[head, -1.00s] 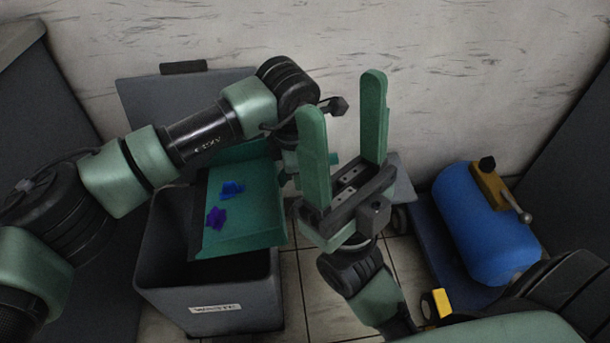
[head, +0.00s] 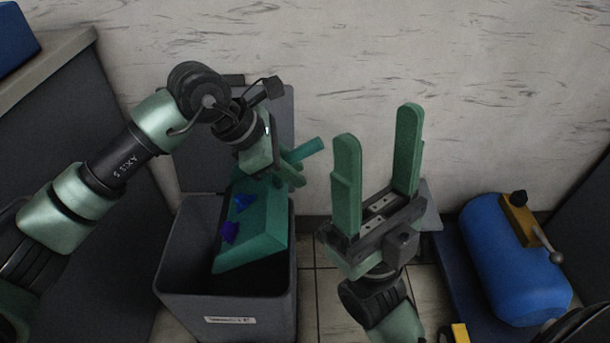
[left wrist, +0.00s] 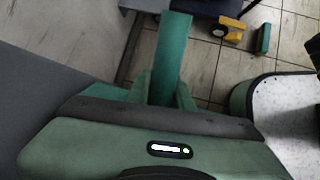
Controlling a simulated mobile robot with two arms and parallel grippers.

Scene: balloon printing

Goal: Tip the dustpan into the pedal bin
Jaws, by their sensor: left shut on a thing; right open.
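The teal dustpan (head: 262,238) is tilted steeply over the open mouth of the dark grey pedal bin (head: 228,305), its front edge lower than its handle. My left gripper (head: 290,168) is shut on the dustpan's handle (head: 306,149); the handle also shows between the fingers in the left wrist view (left wrist: 172,55). The bin's lid (head: 270,125) stands open behind it. My right gripper (head: 376,165) is open and empty, pointing up to the right of the bin.
A grey cabinet (head: 85,130) stands at the left. The pale wall (head: 420,60) is close behind the bin. Tiled floor shows between bin and tank.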

